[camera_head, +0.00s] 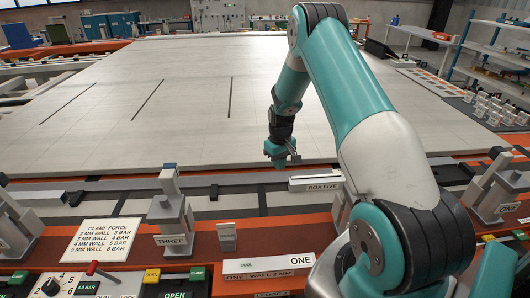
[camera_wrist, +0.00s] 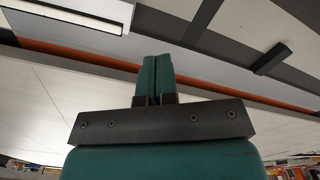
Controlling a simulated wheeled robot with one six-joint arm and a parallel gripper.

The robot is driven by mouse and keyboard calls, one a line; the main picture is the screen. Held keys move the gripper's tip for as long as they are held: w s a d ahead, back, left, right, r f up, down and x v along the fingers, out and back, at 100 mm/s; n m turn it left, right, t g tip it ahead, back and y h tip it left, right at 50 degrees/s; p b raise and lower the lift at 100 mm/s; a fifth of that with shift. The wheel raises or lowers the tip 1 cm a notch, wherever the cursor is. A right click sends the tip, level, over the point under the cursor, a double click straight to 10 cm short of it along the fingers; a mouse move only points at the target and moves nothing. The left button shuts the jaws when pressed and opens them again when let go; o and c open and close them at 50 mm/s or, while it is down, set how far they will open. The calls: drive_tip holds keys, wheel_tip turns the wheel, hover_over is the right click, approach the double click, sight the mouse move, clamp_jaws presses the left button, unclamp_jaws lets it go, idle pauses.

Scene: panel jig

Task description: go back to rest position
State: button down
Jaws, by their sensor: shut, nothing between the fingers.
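My gripper (camera_head: 281,160) hangs from my teal and white arm near the front edge of the large grey panel, a little right of the middle in the head view. In the wrist view the two teal fingers of my gripper (camera_wrist: 156,72) are together with nothing between them. My arm hides part of the jig on the right.
The wide panel (camera_head: 150,100) has several dark slots. In front stand a clamp labelled THREE (camera_head: 171,210), a clamp labelled ONE (camera_head: 500,190), a CLAMP FORCE sign (camera_head: 101,235) and a control console with a red-tipped lever (camera_head: 93,268). Small pale parts (camera_head: 495,108) sit at right.

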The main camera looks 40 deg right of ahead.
drive_tip(key=s+a+r+n+t+y, duration=0.1)
drive_tip(key=s+a+r+n+y, duration=0.15)
drive_tip(key=a+r, duration=1.7)
drive_tip(key=s+a+r+n+y, duration=0.1)
drive_tip(key=s+a+r+n, duration=0.2)
drive_tip(key=s+a, duration=0.6)
drive_tip(key=s+a+r+n+g, duration=0.1)
drive_tip(key=s+a+r+n, duration=0.2)
drive_tip(key=s+a, duration=0.6)
drive_tip(key=s+r, duration=0.2)
drive_tip(key=s, duration=0.3)
drive_tip(key=shift+s+r+y, duration=0.15)
drive_tip(key=shift+s+y, duration=0.2)
